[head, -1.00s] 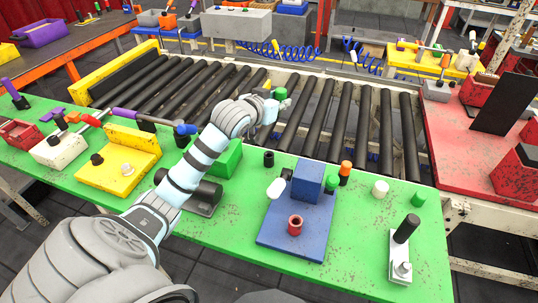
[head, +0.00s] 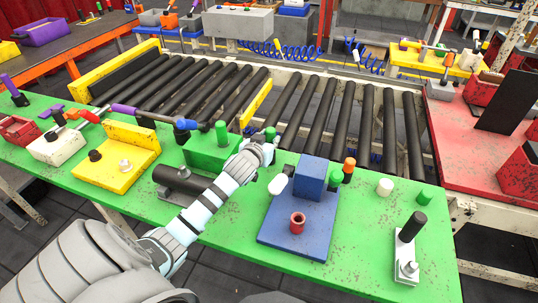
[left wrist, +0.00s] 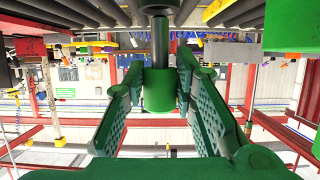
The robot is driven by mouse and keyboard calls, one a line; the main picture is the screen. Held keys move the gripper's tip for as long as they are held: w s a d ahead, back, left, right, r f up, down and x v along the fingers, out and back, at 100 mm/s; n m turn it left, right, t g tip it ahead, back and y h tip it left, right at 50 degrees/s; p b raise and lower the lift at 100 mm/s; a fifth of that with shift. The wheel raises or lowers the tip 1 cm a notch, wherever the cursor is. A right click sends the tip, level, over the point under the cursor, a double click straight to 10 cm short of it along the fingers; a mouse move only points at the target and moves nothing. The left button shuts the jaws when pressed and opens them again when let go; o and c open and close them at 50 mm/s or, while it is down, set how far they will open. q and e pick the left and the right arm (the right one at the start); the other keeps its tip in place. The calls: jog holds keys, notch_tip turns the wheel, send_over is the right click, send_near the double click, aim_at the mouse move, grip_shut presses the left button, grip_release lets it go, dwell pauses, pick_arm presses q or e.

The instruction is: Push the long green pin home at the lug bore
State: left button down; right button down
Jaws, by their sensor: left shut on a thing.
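My left gripper (head: 269,138) is at the far edge of the green table, left of the blue fixture (head: 275,238). In the left wrist view its green fingers (left wrist: 159,92) are shut around the green head (left wrist: 158,98) of a pin. The pin's thin dark shaft (left wrist: 160,45) runs toward a wider dark round part (left wrist: 160,6) at the picture's top. I cannot tell whether the shaft's end is inside that part. In the head view my gripper hides most of the pin. I cannot make out a lug bore for certain. My right gripper is not in view.
The blue fixture carries an upright blue block (head: 308,177) and a red ring (head: 297,222). An orange-topped black peg (head: 349,168) stands to its right. A green block (head: 204,157) with a green peg (head: 221,133) stands left of my gripper. Rollers (head: 318,112) lie behind.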

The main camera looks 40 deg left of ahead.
pick_arm(q)
jog(key=shift+f, duration=2.3)
jog(key=shift+f, duration=0.1)
jog(key=c, duration=1.3)
grip_release()
jog(key=shift+b, duration=0.3)
jog(key=shift+f+b, duration=0.15)
jog(key=shift+b, duration=0.25)
jog(key=p+v, duration=0.1)
jog(key=v, duration=0.6)
jog(key=p+v, duration=0.2)
jog(key=v, duration=0.5)
jog(key=shift+s+d+r, duration=0.15)
jog(key=shift+s+r, duration=0.05)
jog(key=shift+r, duration=0.15)
jog(key=shift+r, duration=0.1)
